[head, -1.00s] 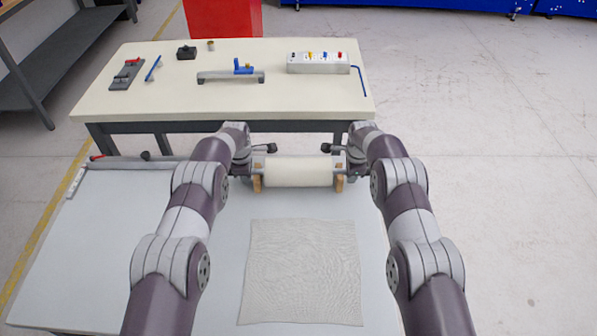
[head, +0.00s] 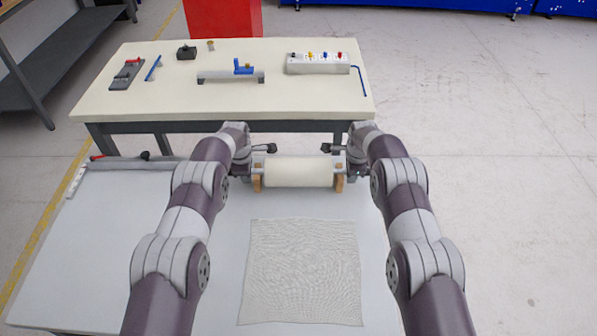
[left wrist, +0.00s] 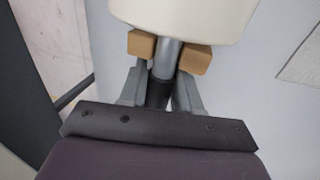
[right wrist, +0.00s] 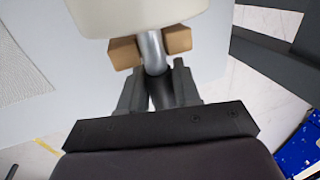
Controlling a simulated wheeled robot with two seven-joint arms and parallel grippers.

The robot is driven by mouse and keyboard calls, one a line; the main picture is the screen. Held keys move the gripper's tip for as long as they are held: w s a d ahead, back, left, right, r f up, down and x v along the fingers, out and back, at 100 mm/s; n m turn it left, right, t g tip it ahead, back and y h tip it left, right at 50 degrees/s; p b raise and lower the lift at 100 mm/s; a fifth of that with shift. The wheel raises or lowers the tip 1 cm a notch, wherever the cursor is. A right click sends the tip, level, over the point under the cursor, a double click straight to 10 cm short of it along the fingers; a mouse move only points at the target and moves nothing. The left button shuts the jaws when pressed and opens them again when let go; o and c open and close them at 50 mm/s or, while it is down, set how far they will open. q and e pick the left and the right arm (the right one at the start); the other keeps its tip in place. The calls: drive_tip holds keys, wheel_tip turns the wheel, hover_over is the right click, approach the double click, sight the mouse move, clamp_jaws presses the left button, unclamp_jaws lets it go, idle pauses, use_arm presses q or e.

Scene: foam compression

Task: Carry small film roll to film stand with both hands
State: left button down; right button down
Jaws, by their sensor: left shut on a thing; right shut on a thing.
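The small film roll (head: 298,172) is a cream cylinder lying crosswise near the far edge of the near table. My left gripper (left wrist: 161,88) is shut on the roll's grey shaft at its left end. My right gripper (right wrist: 155,88) is shut on the shaft at the right end. Brown wooden blocks of the film stand (head: 257,183) show at both ends of the roll. In the left wrist view two blocks (left wrist: 194,59) flank the shaft, and the right wrist view shows blocks (right wrist: 177,40) on both sides too. I cannot tell whether the shaft rests in them.
A light mesh sheet (head: 304,270) lies on the near table (head: 90,250). A grey bar with a red handle (head: 130,163) lies at its far left. Beyond a gap, the cream table (head: 150,100) holds tools and a switch box (head: 318,64).

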use_arm(q)
drive_tip(key=shift+w+r, duration=0.1)
drive_tip(key=shift+r, duration=0.05)
use_arm(e)
drive_tip(key=shift+w+r, duration=0.1)
drive_tip(key=shift+r, duration=0.05)
idle(0.5)
